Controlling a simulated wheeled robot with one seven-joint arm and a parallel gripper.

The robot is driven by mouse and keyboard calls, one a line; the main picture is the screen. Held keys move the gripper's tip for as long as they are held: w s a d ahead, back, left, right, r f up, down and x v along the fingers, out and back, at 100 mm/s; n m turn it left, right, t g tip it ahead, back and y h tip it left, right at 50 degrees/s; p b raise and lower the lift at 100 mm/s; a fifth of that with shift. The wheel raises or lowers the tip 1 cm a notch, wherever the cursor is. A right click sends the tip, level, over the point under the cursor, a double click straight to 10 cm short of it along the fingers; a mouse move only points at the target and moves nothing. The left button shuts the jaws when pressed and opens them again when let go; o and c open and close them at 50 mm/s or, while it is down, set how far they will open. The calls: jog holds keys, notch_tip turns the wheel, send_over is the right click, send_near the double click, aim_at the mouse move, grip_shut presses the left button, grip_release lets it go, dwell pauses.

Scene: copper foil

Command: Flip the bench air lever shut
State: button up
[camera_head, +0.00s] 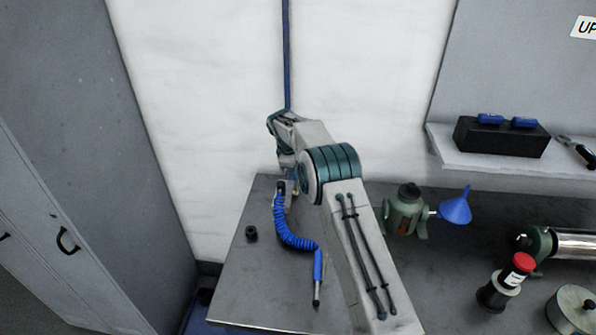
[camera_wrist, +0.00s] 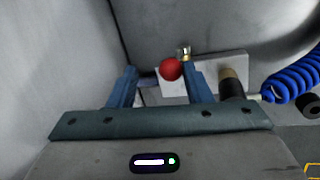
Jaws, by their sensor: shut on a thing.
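The bench air lever shows in the wrist view as a round red knob (camera_wrist: 171,69) in front of a pale mounting plate (camera_wrist: 236,65). My gripper (camera_wrist: 161,76) has its two blue fingers on either side of the lever, shut on it, with the knob close against the right finger. A dark and tan cylindrical fitting (camera_wrist: 232,85) stands to the right of the fingers. In the head view my arm reaches to the back left of the bench and hides the lever and the fingertips.
A coiled blue hose (camera_head: 291,232) hangs onto the bench (camera_head: 250,292) beside my arm. A blue pipe (camera_head: 287,55) runs up the wall. A grey cabinet (camera_head: 95,150) is at left.

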jog(key=b+v, duration=0.2)
jog(key=v, duration=1.1)
jog(key=shift+d+r, duration=0.15)
jog(key=shift+d, duration=0.1)
jog(key=s+d+r+m, duration=0.2)
jog(key=s+d+r, duration=0.2)
jog(key=s, duration=0.3)
jog(key=s+d+r+m+y, duration=0.1)
jog(key=s+d+r+m, duration=0.25)
jog(key=s, duration=0.35)
jog(key=s+d+r+m, duration=0.2)
jog(key=s+d+r, duration=0.25)
jog(key=s, duration=0.25)
jog(key=s+d+f+m, duration=0.2)
jog(key=s, duration=0.6)
jog(key=s+d+f+m+y, duration=0.1)
jog(key=s+d+f+m, duration=0.1)
jog(key=s, duration=0.6)
jog(key=s+d+f+m+t, duration=0.1)
jog(key=s+d+f+m, duration=0.1)
jog(key=s, duration=0.6)
jog(key=shift+f+m, duration=0.45)
jog(key=shift+f, duration=0.2)
